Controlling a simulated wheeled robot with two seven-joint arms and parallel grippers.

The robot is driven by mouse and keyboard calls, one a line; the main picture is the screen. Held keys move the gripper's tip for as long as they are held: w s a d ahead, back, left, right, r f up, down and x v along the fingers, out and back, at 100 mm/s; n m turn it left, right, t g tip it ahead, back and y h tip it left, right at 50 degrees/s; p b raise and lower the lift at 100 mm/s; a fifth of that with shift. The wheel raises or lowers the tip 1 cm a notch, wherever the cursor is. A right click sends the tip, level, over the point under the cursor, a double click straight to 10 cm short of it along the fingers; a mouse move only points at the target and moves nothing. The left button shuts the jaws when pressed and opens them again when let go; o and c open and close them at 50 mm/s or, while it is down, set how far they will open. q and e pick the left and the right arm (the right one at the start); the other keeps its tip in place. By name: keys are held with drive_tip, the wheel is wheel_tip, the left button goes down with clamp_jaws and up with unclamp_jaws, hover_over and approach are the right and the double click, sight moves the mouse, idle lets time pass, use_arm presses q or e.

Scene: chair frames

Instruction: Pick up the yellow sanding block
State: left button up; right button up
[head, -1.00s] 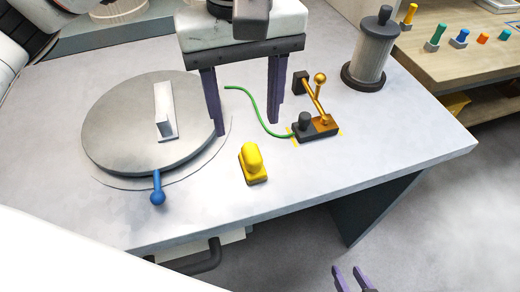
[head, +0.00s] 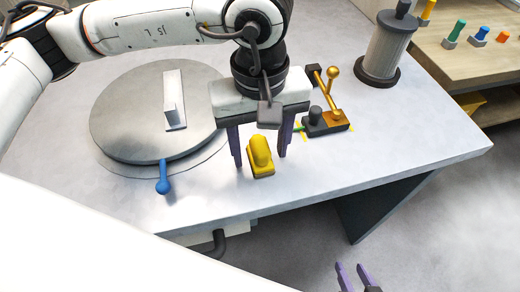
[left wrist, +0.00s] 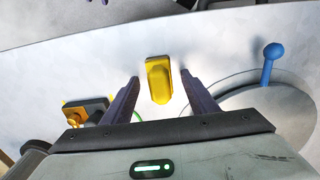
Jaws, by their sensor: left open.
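The yellow sanding block (head: 261,154) has a dark base and lies on the grey table near its front edge. It also shows in the left wrist view (left wrist: 159,80), centred between and just beyond the fingertips. My left gripper (head: 260,160) is open, with one purple finger to either side of the block in the head view. I cannot tell that either finger touches it. My right gripper (head: 354,270) shows only its fingertips at the bottom of the head view, apart and empty, below the table's front edge.
A round grey turntable (head: 140,125) with a white angled bracket (head: 174,105) and blue-knobbed lever (head: 163,178) lies left of the block. A dark clamp fixture with a gold lever (head: 326,120) stands close on the right. A ribbed canister (head: 383,50) stands at the back right.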

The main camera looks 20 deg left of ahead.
sight(260, 143)
use_arm(q)
drive_tip(key=c, duration=1.2)
wheel_tip(260, 143, up, 10)
